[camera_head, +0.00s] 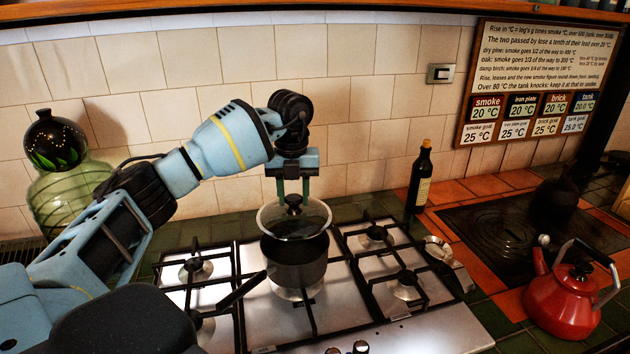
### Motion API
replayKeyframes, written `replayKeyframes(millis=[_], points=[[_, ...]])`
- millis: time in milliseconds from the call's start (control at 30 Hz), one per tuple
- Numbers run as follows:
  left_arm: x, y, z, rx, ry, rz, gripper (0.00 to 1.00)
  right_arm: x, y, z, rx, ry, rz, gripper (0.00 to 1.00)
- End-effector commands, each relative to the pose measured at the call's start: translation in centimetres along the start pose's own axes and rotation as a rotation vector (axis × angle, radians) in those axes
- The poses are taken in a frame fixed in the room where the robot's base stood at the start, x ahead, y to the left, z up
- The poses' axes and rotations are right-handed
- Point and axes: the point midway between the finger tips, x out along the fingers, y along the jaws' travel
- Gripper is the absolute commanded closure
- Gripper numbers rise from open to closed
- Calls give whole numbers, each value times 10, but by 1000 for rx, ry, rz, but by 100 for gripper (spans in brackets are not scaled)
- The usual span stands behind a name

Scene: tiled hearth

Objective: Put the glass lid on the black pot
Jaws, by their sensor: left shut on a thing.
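The glass lid (312,222) has a metal rim and a black knob. My left gripper (293,196) points straight down, shut on the lid's knob. The lid is over the black pot (298,268), which stands on the gas hob with its handle (241,290) toward the lower left. The lid's rim looks slightly above the pot's mouth, but I cannot tell for sure whether they touch. The pot's inside is partly seen below the lid. My right gripper is not in view.
The gas hob (340,331) has several free burners around the pot. A dark bottle (419,180) stands behind it to the right. A red kettle (566,300) stands at the right. A green glass jar (66,195) stands at the back left, behind my left arm.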

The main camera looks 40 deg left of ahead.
Motion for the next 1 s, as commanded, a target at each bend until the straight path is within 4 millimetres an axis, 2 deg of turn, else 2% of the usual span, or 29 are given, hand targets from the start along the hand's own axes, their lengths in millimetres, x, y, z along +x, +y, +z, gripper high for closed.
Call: replayKeyframes(millis=[100,300,400,767,1000], points=[[-2,2,1,-11,-2,-2,88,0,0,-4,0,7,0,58],[-2,2,1,-13,-2,-2,88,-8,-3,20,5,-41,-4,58],[-2,1,1,-13,-2,-2,88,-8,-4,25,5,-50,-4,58],[-4,2,1,-22,-3,-4,88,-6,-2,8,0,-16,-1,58],[13,1,1,-21,0,-1,88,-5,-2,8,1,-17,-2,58]])
